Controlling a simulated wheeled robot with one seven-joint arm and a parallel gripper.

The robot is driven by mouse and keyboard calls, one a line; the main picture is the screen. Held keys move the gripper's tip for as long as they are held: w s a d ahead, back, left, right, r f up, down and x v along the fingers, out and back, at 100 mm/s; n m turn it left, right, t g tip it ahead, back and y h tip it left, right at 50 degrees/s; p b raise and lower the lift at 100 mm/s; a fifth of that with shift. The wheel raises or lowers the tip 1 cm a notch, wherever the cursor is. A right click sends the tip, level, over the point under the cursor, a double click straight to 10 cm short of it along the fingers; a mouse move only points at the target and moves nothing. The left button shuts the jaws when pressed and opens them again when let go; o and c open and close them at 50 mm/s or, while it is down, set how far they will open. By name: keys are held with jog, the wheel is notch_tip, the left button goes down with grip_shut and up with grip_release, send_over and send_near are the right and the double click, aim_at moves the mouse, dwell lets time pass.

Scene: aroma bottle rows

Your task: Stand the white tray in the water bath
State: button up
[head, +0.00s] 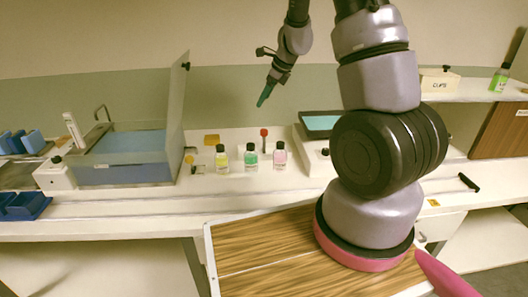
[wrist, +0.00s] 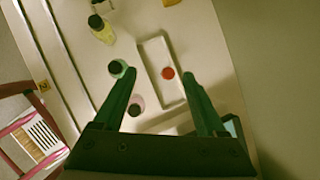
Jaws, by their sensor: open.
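The white tray (wrist: 150,52) is a long, shallow piece in the wrist view. A red round top (wrist: 168,73) shows over it, and in the head view this is a red-topped upright post (head: 264,134) behind the bottles. The tray itself is hard to make out there. The water bath (head: 125,172) is a grey-blue box at the left with blue water (head: 130,143) and its lid (head: 178,105) raised. My gripper (head: 264,97) points down above the counter; in the wrist view its open green fingers (wrist: 160,72) lie either side of the red top, with nothing held.
Yellow (head: 222,160), green (head: 251,158) and pink (head: 280,156) bottles stand in a row in front of the red post. A device with a teal top (head: 320,124) is to their right. Blue racks (head: 25,205) lie at the far left. The raised lid stands between bottles and bath.

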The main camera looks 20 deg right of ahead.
aim_at(262, 136)
jog(key=w+f+m, duration=0.1)
jog(key=f, duration=0.5)
jog(key=w+f+m+h, duration=0.1)
jog(key=w+f, duration=0.1)
jog(key=f, duration=0.5)
jog(key=w+f+m, duration=0.1)
jog(key=w+f, duration=0.1)
jog(key=f, duration=0.4)
jog(key=shift+w+d+f+m+g, duration=0.2)
jog(key=shift+w+m+g, duration=0.1)
jog(key=shift+m, duration=0.1)
grip_shut()
dwell(0.5)
